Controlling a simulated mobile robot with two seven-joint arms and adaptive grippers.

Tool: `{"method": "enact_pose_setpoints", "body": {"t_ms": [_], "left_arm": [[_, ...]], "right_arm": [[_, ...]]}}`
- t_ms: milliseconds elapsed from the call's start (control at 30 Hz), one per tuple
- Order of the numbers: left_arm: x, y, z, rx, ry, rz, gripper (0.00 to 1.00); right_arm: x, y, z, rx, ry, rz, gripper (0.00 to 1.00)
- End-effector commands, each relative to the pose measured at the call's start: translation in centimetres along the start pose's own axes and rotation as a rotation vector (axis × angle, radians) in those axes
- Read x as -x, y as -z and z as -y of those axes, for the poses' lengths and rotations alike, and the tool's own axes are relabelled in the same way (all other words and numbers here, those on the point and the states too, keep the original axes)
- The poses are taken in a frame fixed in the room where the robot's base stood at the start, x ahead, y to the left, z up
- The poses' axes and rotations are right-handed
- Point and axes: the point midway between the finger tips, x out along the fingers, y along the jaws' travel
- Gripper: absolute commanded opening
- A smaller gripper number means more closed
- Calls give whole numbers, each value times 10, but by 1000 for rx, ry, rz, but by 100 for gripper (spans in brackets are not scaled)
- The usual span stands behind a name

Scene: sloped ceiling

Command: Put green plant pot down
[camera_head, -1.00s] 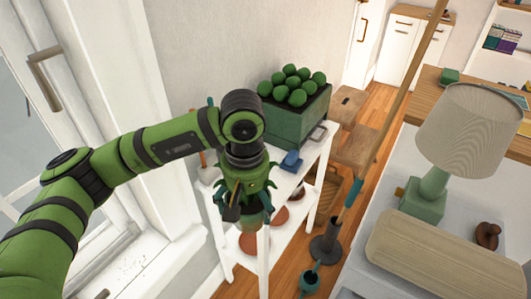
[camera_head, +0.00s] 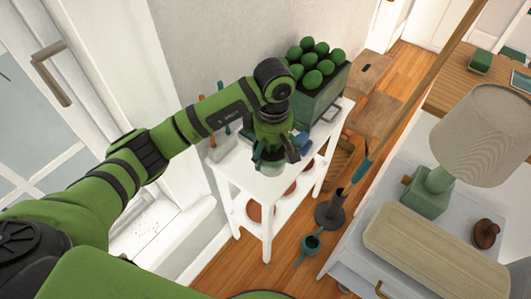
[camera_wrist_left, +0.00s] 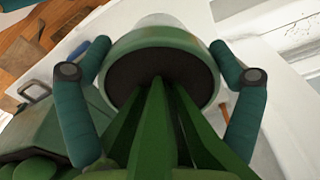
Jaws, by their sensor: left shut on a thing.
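My left gripper (camera_head: 274,156) is over the top of the white shelf table (camera_head: 228,172), pointing down. It is shut on the green plant pot (camera_head: 271,169), which is mostly hidden behind the fingers in the head view. In the left wrist view the pot (camera_wrist_left: 120,52) sits between the two teal fingers, with dark soil inside and green pointed leaves toward the camera. The pot is over or on the white top; I cannot tell whether its base touches. My right gripper is not in view.
A green crate (camera_head: 322,97) of round green items stands at the table's back end, close to my gripper. Hand tools (camera_head: 222,122) stand at the left edge. The front of the top is bare. A lamp (camera_head: 483,135) is at the right.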

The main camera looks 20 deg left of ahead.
Motion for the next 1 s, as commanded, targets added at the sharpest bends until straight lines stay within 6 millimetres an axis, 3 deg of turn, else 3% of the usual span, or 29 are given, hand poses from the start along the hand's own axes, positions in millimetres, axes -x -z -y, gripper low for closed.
{"method": "enact_pose_setpoints", "body": {"t_ms": [200,533,967,1000], "left_arm": [[-10,20,-3,-1,-5,2,33],[-47,20,-3,-1,-3,3,33],[-55,21,-4,-2,-7,1,33],[-56,21,-3,-2,-3,1,100]], "right_arm": [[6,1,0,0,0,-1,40],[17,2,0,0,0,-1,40],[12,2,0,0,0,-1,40],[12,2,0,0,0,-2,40]]}}
